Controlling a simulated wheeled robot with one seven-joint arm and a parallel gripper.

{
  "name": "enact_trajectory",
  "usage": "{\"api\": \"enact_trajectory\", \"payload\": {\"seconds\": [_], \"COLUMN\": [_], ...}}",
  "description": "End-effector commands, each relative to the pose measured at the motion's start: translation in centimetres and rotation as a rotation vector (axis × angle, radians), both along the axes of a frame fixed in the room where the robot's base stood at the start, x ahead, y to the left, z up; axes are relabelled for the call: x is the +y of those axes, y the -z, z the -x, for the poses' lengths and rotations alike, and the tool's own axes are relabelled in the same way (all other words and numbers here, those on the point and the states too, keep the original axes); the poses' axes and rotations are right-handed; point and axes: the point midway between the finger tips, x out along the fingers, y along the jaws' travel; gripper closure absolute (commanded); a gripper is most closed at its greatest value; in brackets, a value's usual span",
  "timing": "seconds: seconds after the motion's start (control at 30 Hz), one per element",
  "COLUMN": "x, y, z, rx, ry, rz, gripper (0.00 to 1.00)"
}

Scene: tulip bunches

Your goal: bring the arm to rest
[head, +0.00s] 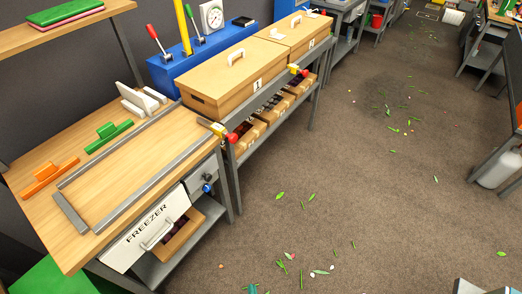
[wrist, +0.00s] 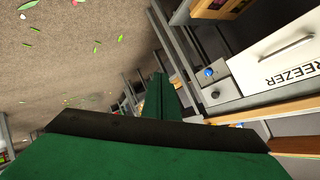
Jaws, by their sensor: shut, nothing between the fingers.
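My gripper (wrist: 158,112) shows in the wrist view as green parts with a dark edge, filling the bottom and reaching up the middle. It is shut and nothing is seen held in it. It points past the workbench, with the bench's freezer drawer (wrist: 288,48) to the right and open floor to the left. I cannot make out the gripper in the head view.
The wooden workbench (head: 130,165) at left bears a metal frame, green and orange handled tools and white blocks. Its freezer drawer (head: 150,232) is at the front. Lidded wooden boxes (head: 232,82) stand beyond. The brown floor (head: 370,200) is open, with scattered leaves and petals.

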Motion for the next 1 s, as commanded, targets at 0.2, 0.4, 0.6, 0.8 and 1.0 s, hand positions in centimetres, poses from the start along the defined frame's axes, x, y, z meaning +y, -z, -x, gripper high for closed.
{"api": "enact_trajectory", "payload": {"seconds": [0.2, 0.4, 0.6, 0.8, 1.0], "x": [-2.3, -3.2, -3.1, -2.8, -2.8], "y": [-6.7, -14.5, -20.9, -23.3, -23.4], "z": [5.2, 8.5, 10.3, 10.8, 10.8], "rx": [-0.098, -0.214, -0.312, -0.352, -0.354], "ry": [0.002, -0.030, -0.073, -0.093, -0.092], "rz": [0.225, 0.413, 0.541, 0.587, 0.588], "gripper": [1.00, 1.00, 1.00, 1.00, 1.00]}}
